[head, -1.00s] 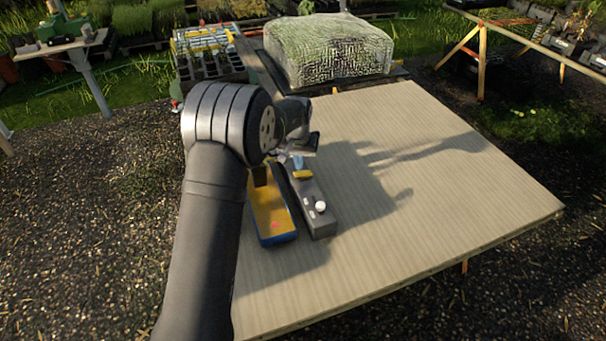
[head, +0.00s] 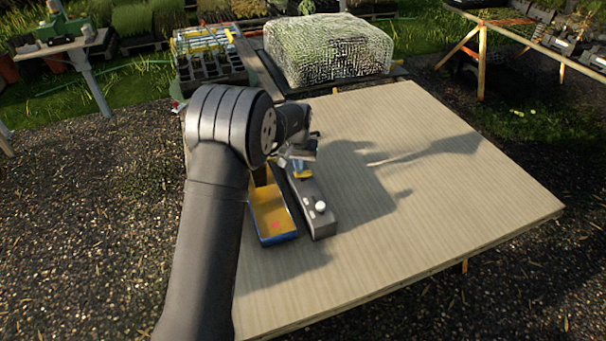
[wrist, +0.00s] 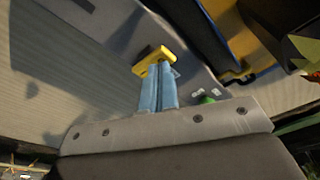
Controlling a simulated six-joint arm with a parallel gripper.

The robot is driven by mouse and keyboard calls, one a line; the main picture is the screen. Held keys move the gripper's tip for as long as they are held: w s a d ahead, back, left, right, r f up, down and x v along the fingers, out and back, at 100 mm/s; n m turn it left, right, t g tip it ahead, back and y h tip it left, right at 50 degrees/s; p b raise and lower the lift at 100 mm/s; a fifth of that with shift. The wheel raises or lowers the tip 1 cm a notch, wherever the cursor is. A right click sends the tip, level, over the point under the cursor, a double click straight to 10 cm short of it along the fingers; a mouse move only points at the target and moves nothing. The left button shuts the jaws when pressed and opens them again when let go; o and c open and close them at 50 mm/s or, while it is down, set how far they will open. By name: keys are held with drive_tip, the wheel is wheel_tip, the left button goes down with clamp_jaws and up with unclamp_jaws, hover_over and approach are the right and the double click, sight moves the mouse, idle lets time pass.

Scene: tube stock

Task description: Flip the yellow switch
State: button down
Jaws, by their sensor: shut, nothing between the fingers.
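The yellow switch (head: 303,174) sits on the far part of a long dark grey control box (head: 317,220) on the table. In the wrist view the yellow switch (wrist: 153,60) is a bar just beyond my fingertips. My gripper (wrist: 158,68) has its two blue fingers pressed together with nothing between them. The fingertips are at the near edge of the switch and overlap it in the picture; I cannot tell if they touch. In the head view my gripper (head: 299,164) is above the far end of the box and partly hides the switch.
A white knob (head: 320,207) stands on the box's near end. A green button (wrist: 207,99) lies beside my fingers. A blue-rimmed yellow tray (head: 272,240) is left of the box. The table (head: 440,180) is clear to the right.

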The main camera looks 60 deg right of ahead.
sight(301, 175)
drive_tip(key=shift+f, duration=0.5)
drive_tip(key=shift+r, duration=3.5)
drive_tip(key=shift+f, duration=3.5)
drive_tip(key=shift+r, duration=0.15)
wheel_tip(301, 175, up, 10)
drive_tip(key=shift+s+a+r, duration=0.15)
drive_tip(key=shift+s, duration=0.2)
